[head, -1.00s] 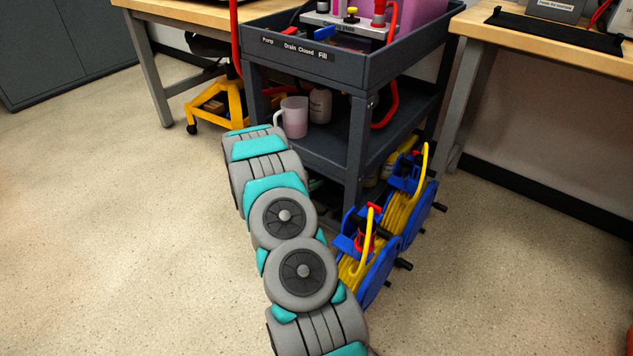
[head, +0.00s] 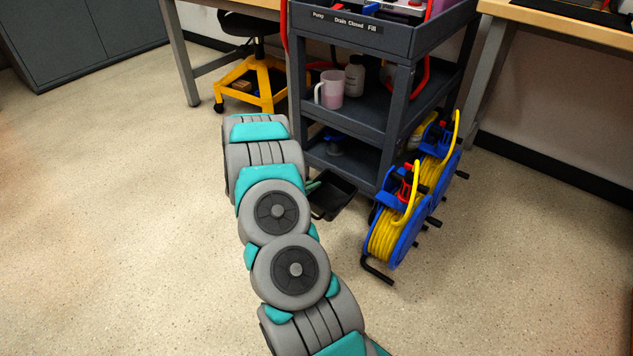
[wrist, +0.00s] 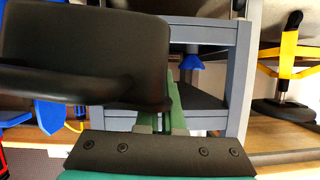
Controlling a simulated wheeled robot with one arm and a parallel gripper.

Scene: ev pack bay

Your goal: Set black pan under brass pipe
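The black pan (head: 334,196) is a shallow dark tray. In the head view it is just right of my arm, low by the front of the grey cart, and my arm hides part of it. In the wrist view the pan (wrist: 90,40) fills the upper left, tilted, with its rim reaching the green fingers. My gripper (wrist: 174,100) looks shut on the pan's rim. The fingertips are partly hidden there. In the head view only a bit of green finger (head: 312,187) shows past my arm. I cannot make out a brass pipe in either current view.
A blue part (head: 334,141) sits lower. Blue-and-yellow reels (head: 397,222) stand right of it. A yellow-based stool (head: 254,81) is left. The left floor is clear.

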